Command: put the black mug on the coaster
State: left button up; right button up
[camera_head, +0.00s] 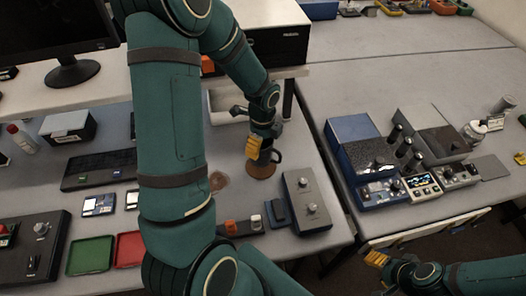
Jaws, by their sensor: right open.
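The black mug (276,157) is mostly hidden behind my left gripper (254,148); part of its dark side and handle shows. It is at the brown round coaster (259,172), which shows below the fingers; I cannot tell whether the mug touches it. My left gripper's yellow fingers are right at the mug, but the view does not show whether they grip it. My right gripper (376,259) is at the lower right, open and empty, away from the mug.
A second brown disc (218,181) lies left of the coaster. Green (90,255) and red (129,249) trays lie at lower left. Blue-grey devices (378,160) fill the right table, which has free room behind.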

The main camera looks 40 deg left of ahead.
pick_arm(q)
jog(key=shift+f, duration=1.85)
jog(key=shift+f, duration=0.1)
jog(key=o, duration=1.1)
jog(key=shift+f, duration=0.1)
notch_tip(320, 180, up, 12)
jog(key=shift+r+p, duration=0.25)
jog(key=shift+p, duration=0.1)
jog(key=shift+s+f, duration=0.1)
jog(key=shift+s, duration=0.05)
